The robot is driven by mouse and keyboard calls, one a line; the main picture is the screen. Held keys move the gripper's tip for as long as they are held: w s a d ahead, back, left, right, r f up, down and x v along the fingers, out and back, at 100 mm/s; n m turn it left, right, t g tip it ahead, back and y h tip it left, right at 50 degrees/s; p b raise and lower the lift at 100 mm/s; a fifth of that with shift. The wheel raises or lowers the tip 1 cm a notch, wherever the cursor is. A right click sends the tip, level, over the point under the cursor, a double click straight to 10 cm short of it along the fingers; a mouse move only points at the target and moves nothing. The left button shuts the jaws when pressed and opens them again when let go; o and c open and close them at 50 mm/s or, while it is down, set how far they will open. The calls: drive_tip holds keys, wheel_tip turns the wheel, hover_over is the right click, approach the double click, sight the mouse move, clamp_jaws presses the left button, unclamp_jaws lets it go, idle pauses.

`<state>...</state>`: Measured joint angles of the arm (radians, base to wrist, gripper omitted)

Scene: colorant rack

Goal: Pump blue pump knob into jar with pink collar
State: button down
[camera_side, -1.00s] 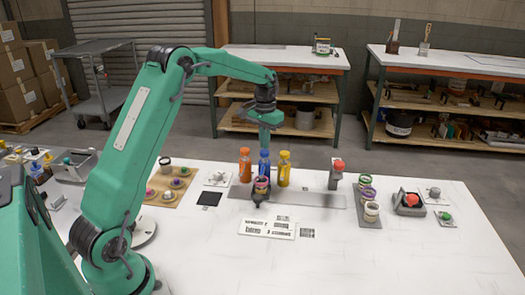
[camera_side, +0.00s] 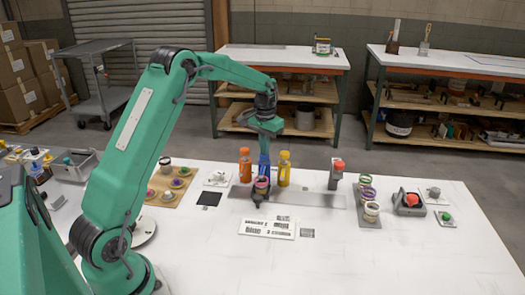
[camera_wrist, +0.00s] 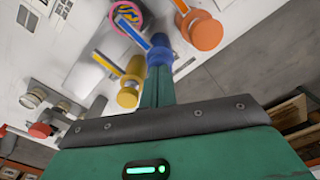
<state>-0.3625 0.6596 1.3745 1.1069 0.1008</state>
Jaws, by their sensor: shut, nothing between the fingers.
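The blue pump bottle (camera_side: 264,169) stands between an orange one (camera_side: 245,166) and a yellow one (camera_side: 284,169). My gripper (camera_side: 264,148) is shut and empty, upright over the blue bottle's top. In the wrist view its fingers (camera_wrist: 157,88) meet the blue pump knob (camera_wrist: 160,56); whether they press it down I cannot tell. The jar with the pink collar (camera_side: 261,184) stands directly in front of the blue bottle. In the wrist view the pink collar (camera_wrist: 113,25) lies at the end of the blue spout (camera_wrist: 131,34).
The orange (camera_wrist: 204,32) and yellow (camera_wrist: 130,88) pump knobs flank the blue one closely in the wrist view. Several jars (camera_side: 370,208) stand in a rack to the right, beside a red button (camera_side: 411,199). A printed card (camera_side: 267,229) lies in front.

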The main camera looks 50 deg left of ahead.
drive_tip(key=shift+f, duration=0.25)
drive_tip(key=shift+r, duration=1.4)
drive_tip(key=shift+r, duration=0.1)
idle(0.4)
drive_tip(key=shift+r, duration=1.95)
drive_tip(key=shift+d+r, duration=0.1)
